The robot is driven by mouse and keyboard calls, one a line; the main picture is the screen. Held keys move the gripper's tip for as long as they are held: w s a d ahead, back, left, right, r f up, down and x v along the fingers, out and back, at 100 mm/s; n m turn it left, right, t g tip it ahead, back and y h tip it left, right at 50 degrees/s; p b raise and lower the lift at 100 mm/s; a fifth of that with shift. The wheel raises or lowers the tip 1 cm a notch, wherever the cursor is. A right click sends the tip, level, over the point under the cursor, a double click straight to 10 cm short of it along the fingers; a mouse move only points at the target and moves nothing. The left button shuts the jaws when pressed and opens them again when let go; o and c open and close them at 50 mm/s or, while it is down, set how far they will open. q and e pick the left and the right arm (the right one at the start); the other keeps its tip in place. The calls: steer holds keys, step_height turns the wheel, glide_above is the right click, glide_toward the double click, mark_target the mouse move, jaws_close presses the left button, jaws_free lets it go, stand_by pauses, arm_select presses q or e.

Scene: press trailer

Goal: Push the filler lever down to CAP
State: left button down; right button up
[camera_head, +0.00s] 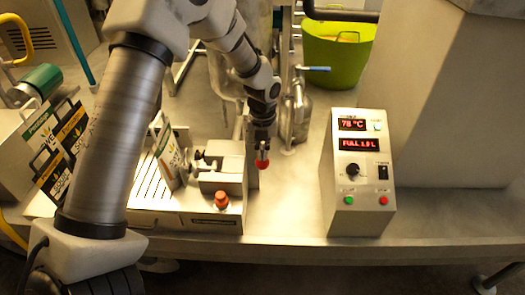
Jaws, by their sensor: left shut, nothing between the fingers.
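The filler (222,178) is a pale bench unit with a slotted drip tray, standing left of centre on the counter. A red ball knob (262,162), which looks like the end of its lever, shows at the filler's right side. My left gripper (262,146) is shut and empty, pointing down right above the red knob; I cannot tell whether it touches it. The lever's shaft is mostly hidden behind the gripper, and no CAP mark is legible. An orange-red knob (221,199) sits at the filler's front. My right gripper is not in view.
A control box (358,185) with red displays reading 78 °C and FULL stands to the right. Metal vessels (296,115) stand behind the gripper. A green bucket (338,55) is at the back. Labelled cartons (60,150) are at left. The counter between filler and control box is clear.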

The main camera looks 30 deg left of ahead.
arm_select(q)
steer(key=shift+f+b, duration=0.5)
steer(key=shift+f, duration=0.3)
steer(key=shift+w+a+f+b, duration=0.1)
steer(key=shift+w+f+b, duration=0.15)
steer(key=shift+f, duration=0.45)
steer(key=shift+w+a+f+b, duration=0.15)
steer(key=shift+f+b, duration=0.1)
steer(key=shift+f, duration=0.5)
steer(key=shift+w+a+f+b, duration=0.15)
steer(key=shift+f+b, duration=0.1)
steer(key=shift+f, duration=0.45)
step_height(320, 180, up, 10)
steer(key=p, duration=0.9)
steer(key=shift+r, duration=0.15)
